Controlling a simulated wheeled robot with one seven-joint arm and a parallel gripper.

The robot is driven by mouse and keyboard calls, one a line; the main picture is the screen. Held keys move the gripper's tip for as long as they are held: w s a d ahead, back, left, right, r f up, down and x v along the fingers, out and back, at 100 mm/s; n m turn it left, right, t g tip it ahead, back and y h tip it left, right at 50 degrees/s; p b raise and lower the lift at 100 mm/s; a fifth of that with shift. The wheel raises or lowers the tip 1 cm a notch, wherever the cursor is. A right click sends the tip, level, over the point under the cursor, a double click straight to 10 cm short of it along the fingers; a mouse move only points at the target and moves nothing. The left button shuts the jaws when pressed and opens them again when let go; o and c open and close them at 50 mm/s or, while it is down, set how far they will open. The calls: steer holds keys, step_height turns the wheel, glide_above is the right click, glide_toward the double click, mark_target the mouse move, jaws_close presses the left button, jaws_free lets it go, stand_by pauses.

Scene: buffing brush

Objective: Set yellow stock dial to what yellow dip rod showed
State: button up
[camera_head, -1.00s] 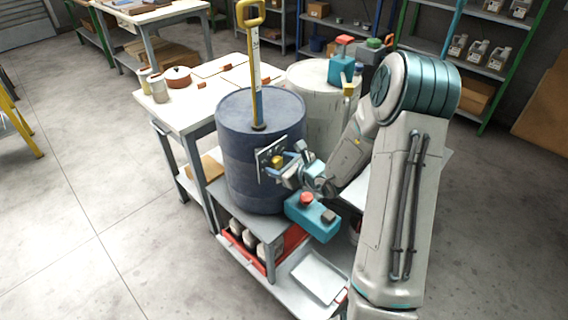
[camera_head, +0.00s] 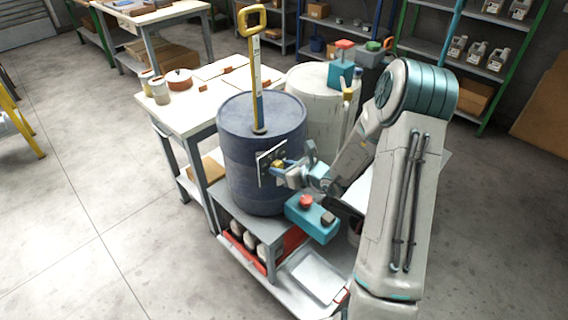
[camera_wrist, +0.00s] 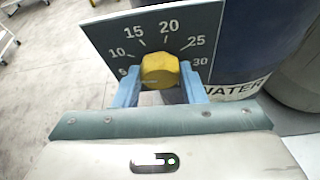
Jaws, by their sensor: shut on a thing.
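The yellow stock dial (camera_wrist: 160,70) is a knob on a dark plate (camera_wrist: 110,33) marked 5, 10, 15, 20, 25 and 30. The plate is on the front of the blue drum (camera_head: 238,180). My gripper (camera_wrist: 161,76) is shut on the knob, a blue finger on each side. In the head view my gripper (camera_head: 281,166) reaches the dial from the right. The knob's pointer and setting cannot be made out. The yellow dip rod (camera_head: 257,80) stands upright in the drum's top. Its strip is white above and blue below; its numbers are too small to read.
A white drum (camera_head: 313,100) stands right behind the blue one, with a teal pump (camera_head: 340,73) on top. A teal box with a red knob (camera_head: 312,219) sits just below my gripper. A white table (camera_head: 187,112) is at the left.

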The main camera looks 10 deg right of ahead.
steer(key=m+p, duration=0.1)
steer(key=m+y+p, duration=0.1)
steer(key=m+g+y+p, duration=0.1)
steer(key=m+p, duration=0.1)
steer(key=shift+w+d+r, duration=0.15)
steer(key=shift+w+d, duration=0.05)
steer(key=shift+d, duration=0.1)
steer(key=m+y, duration=0.1)
steer(key=m+y+p, duration=0.1)
steer(key=m, duration=0.1)
steer(key=m+y+p, duration=0.1)
steer(key=shift+w+d+f+m, duration=0.1)
steer(key=shift+f+m, duration=0.2)
steer(key=m+y, duration=0.1)
steer(key=m, duration=0.2)
steer(key=shift+f+m+y, duration=0.2)
steer(key=shift+m+y, duration=0.2)
steer(key=shift+f+m+t+y, duration=0.1)
steer(key=shift+m+t+y, duration=0.45)
steer(key=shift+m, duration=1.55)
steer(key=o, duration=1)
steer(key=shift+f, duration=0.1)
